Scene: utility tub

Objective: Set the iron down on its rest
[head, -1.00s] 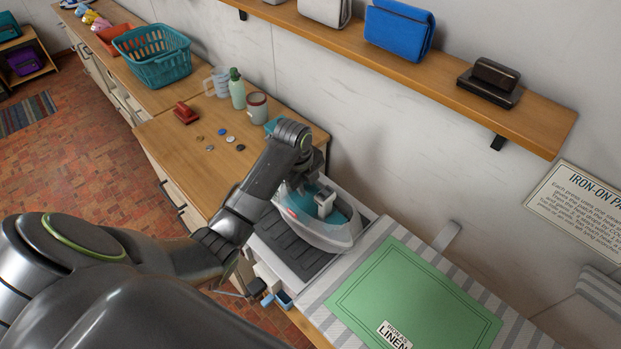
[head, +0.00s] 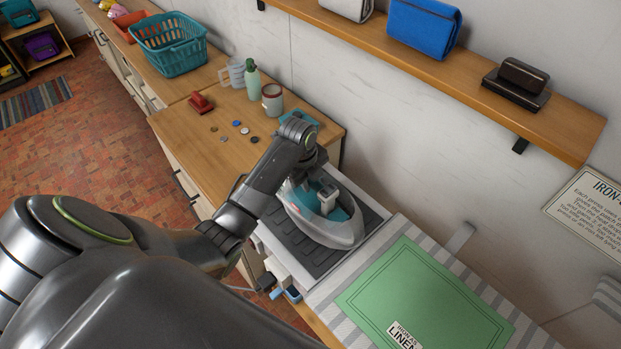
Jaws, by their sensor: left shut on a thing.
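The iron (head: 343,232), pale with a teal top, is at the ribbed dark rest (head: 305,244) in its light tray, beside the ironing board. My left gripper (head: 327,200) is shut on the iron, its fingers at the iron's teal upper part. The iron lies lengthwise over the rest; my arm hides part of its near left side. I cannot tell whether its sole touches the rest. My right gripper is not in view.
A green cloth (head: 425,295) with a linen label lies on the striped board to the right. Left of the rest, the wooden counter holds a red stamp-like object (head: 201,104), several buttons, a green bottle (head: 251,80), a jar (head: 272,99) and a teal basket (head: 172,45). A shelf (head: 560,120) runs above.

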